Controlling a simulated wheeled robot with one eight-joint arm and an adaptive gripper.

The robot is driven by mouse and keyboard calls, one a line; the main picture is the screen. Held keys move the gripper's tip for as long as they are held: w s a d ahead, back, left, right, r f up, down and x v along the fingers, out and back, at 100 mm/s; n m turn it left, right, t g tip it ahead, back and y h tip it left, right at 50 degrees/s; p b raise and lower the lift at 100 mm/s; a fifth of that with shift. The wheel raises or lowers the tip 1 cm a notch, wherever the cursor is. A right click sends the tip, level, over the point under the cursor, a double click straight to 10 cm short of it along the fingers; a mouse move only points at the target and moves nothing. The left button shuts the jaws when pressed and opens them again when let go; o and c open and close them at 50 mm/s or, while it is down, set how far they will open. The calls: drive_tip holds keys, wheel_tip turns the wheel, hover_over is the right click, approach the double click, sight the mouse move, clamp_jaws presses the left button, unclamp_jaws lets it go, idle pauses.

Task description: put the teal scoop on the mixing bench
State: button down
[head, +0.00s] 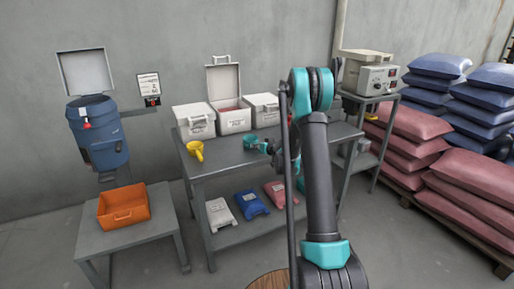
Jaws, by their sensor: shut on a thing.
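The teal scoop (250,141) shows in the head view, over the middle of the long grey bench (220,163). My gripper (268,146) is at the scoop's right side and is shut on it. My arm hides part of the gripper and the bench behind it. I cannot tell whether the scoop touches the bench top or is held just above it. No label shows which surface is the mixing bench.
A yellow scoop (197,150) lies on the long bench, left of the teal one. White bins (232,119) line its back. An orange tray (123,206) sits on a low grey table (150,232) at left, beneath a blue drum (98,135). Stacked sacks (410,145) stand at right.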

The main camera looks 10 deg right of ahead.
drive_tip(key=shift+f, duration=0.1)
drive_tip(key=c, duration=1.4)
unclamp_jaws()
drive_tip(key=shift+c, duration=0.2)
drive_tip(key=shift+s+d+r, duration=0.1)
drive_tip(key=shift+s+r, duration=0.1)
drive_tip(key=shift+r, duration=0.05)
drive_tip(key=s+r+g, duration=0.1)
drive_tip(key=s+r, duration=0.2)
drive_tip(key=s, duration=0.6)
drive_tip(key=s+r+g, duration=0.1)
drive_tip(key=s+r, duration=0.2)
drive_tip(key=s, duration=0.7)
drive_tip(key=s+d+f+m+g+h, duration=0.1)
drive_tip(key=s+f+g+h, duration=0.1)
drive_tip(key=s, duration=1.5)
drive_tip(key=s+d+f+m+g+h, duration=0.1)
drive_tip(key=s+d+f+g+h, duration=0.1)
drive_tip(key=s, duration=1.5)
drive_tip(key=f+g+h, duration=0.1)
drive_tip(key=g, duration=0.1)
drive_tip(key=shift+d+f+g, duration=0.15)
drive_tip(key=shift+f+g, duration=0.1)
drive_tip(key=shift+g, duration=0.05)
